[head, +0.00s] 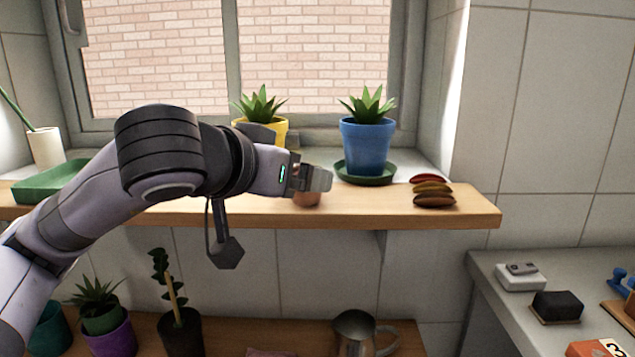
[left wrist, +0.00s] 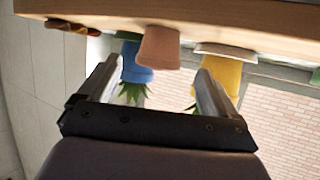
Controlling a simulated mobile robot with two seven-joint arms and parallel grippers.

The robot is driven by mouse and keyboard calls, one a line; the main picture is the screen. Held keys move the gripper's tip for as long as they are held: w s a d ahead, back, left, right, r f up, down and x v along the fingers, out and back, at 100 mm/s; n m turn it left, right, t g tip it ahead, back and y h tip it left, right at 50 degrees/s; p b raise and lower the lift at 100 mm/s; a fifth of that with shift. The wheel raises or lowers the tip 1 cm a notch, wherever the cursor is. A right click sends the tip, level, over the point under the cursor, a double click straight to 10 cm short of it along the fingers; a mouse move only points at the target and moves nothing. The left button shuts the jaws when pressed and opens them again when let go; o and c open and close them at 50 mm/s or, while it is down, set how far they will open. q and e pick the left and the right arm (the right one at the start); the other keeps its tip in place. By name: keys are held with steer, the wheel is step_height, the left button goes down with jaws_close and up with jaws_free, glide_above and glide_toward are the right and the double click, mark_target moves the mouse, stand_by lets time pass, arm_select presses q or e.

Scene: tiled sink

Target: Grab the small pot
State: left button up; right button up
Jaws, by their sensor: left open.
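A small terracotta pot (head: 307,199) stands on the wooden shelf (head: 465,213), mostly hidden behind my left gripper in the head view. My left gripper (head: 316,179) reaches in from the left at the pot. The left wrist view is upside down; there the small pot (left wrist: 158,47) is ahead, in line with the gap between the two spread fingers (left wrist: 155,75). The gripper is open and holds nothing. How far the pot is from the fingertips is hard to tell. My right gripper is in neither view.
A blue pot (head: 366,145) on a green saucer stands right of the gripper, and a yellow pot (head: 280,130) stands behind the arm. Stacked colored pieces (head: 432,190) lie near the shelf's right end. A green tray (head: 60,180) is at left; a metal jug (head: 354,332) is below.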

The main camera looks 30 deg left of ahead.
arm_select(q)
steer(key=shift+w+f, duration=0.1)
steer(key=shift+w, duration=0.6)
steer(key=x, duration=0.6)
steer(key=shift+c, duration=0.2)
steer(key=c, duration=1.1)
